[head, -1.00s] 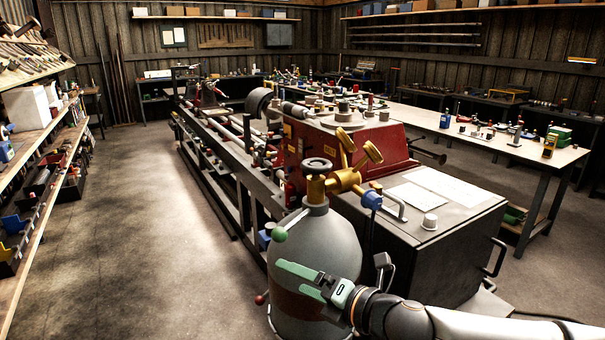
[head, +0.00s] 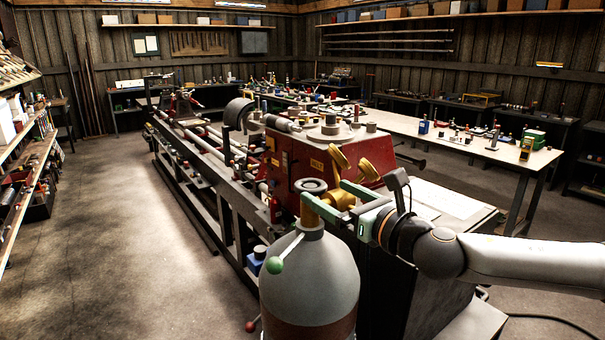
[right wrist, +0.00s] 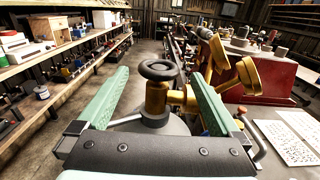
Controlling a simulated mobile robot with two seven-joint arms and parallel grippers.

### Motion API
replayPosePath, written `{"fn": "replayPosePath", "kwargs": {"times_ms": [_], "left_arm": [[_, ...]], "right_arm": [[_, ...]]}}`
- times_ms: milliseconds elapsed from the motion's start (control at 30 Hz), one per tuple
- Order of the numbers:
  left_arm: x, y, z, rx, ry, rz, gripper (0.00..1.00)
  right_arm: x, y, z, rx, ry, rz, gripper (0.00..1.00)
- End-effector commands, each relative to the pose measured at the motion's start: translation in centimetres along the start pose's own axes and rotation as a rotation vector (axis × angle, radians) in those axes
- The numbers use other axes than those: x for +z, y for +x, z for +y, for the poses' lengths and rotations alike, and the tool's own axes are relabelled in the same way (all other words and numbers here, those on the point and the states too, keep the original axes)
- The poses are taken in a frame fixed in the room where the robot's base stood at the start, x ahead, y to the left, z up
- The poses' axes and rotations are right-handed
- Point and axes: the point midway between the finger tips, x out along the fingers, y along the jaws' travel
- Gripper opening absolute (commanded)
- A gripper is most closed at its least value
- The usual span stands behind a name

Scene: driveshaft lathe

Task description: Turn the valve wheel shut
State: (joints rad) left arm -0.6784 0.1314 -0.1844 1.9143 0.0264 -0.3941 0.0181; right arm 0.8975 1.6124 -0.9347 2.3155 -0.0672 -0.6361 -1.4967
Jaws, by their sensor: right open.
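The valve wheel (head: 311,185) is a small dark round handwheel on top of a brass valve that stands on a grey gas cylinder (head: 308,275). In the right wrist view the wheel (right wrist: 158,70) stands beyond and between the two green fingers, with the brass stem (right wrist: 156,97) below it. My right gripper (head: 325,197) is open, its green fingers level with the valve at its right side. In the right wrist view my gripper (right wrist: 160,85) shows both fingers spread wide, apart from the wheel. My left gripper is not in view.
Brass gauges (head: 340,158) stick up right behind the valve, close to my fingers. A red lathe (head: 295,155) stands behind the cylinder. A green-knobbed lever (head: 274,265) is at the cylinder's front left. Open floor (head: 150,260) lies to the left.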

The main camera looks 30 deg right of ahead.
Motion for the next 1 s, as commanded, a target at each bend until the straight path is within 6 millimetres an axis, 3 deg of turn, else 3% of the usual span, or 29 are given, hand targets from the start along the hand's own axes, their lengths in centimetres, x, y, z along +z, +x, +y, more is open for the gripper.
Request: {"fn": "replayPosePath", "kwargs": {"times_ms": [500, 700, 1000], "left_arm": [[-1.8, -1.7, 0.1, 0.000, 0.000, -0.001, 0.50], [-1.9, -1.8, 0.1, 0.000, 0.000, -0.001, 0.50], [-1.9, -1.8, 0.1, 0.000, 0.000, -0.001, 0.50]], "right_arm": [[0.1, 7.7, 0.1, 0.001, 0.003, 0.000, 1.00], [0.1, 8.9, 0.1, 0.002, 0.002, -0.001, 1.00], [0.0, 9.1, 0.1, 0.002, 0.001, 0.000, 1.00]]}}
